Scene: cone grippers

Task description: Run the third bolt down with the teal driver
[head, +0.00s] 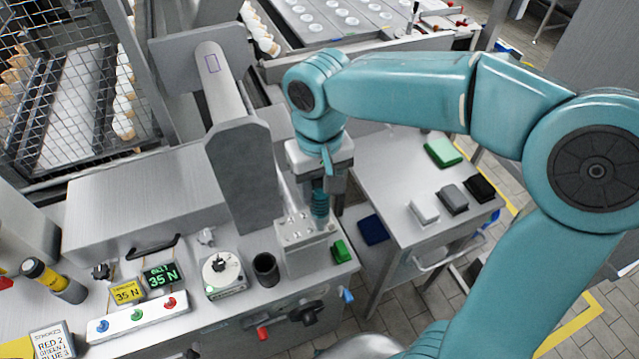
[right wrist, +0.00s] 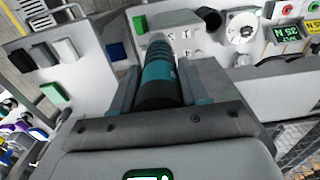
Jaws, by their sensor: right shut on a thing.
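The teal driver (head: 319,204) stands roughly upright over the back right part of the light grey bolt block (head: 296,231). My right gripper (head: 321,184) is shut on the driver's upper part. In the right wrist view the driver (right wrist: 159,74) sits between both fingers of my right gripper (right wrist: 165,88), pointing at the block (right wrist: 181,40). A few small bolt heads or holes show on the block's top. The driver's tip is hidden, so I cannot tell whether it touches a bolt. My left gripper is not in view.
A dark empty cup (head: 265,268) and a round white dial (head: 221,267) stand left of the block. A green block (head: 340,251) sits at its right. Displays (head: 161,275) read 35 N. A side table (head: 391,180) holds several coloured blocks. A grey machine column (head: 243,175) rises behind.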

